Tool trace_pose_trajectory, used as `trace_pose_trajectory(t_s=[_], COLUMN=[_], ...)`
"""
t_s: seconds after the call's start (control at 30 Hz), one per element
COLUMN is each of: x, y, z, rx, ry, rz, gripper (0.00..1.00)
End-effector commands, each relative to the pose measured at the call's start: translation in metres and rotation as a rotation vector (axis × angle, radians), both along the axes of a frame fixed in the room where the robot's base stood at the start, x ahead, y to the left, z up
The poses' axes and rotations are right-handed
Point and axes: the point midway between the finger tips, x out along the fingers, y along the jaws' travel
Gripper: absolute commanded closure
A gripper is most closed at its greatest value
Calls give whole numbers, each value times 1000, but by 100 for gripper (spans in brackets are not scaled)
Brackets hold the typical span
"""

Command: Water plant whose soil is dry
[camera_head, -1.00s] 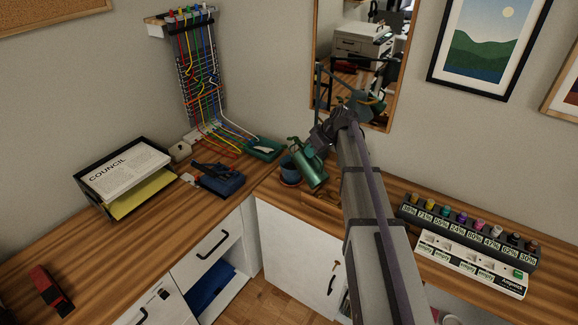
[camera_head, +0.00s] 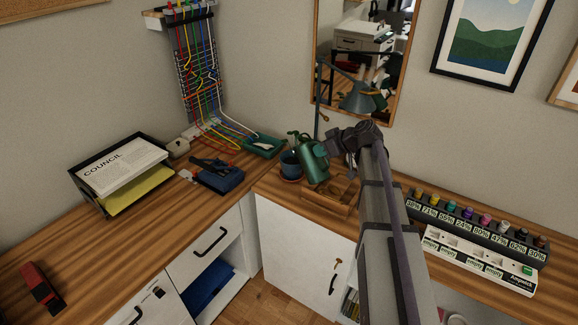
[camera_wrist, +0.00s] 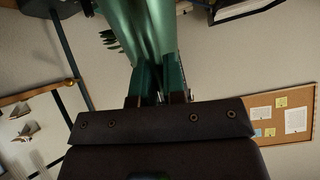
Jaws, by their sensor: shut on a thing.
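My gripper (camera_head: 328,149) is shut on the green metal watering can (camera_head: 313,160) and holds it near the back corner of the desk. In the wrist view the can (camera_wrist: 150,35) rises from between the fingers (camera_wrist: 158,97). In the head view it is close to upright, just right of a blue pot (camera_head: 290,164) on a dark saucer. I cannot see the soil in this pot, nor tell whether can and pot touch. Green leaves (camera_wrist: 108,39) show beside the can in the wrist view; I cannot tell which pot they belong to.
A wooden box (camera_head: 340,201) sits right of the can, below my arm. A teal lamp (camera_head: 358,99) stands behind. A labelled bottle rack (camera_head: 480,226) stands right. The desk's left stretch (camera_head: 130,240) is mostly bare.

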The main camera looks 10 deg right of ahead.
Motion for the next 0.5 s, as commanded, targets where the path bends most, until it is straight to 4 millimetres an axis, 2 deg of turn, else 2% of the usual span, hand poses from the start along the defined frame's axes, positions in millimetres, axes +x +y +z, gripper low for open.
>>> trace_pose_trajectory(t_s=[0.03, 0.2, 0.5], x=[-7, -14, -13], y=[-2, -7, -7], z=[-9, 3, 4], rx=[17, 47, 47], ry=[-32, -92, -91], rz=[-3, -1, 0], gripper=[100, 100, 100])
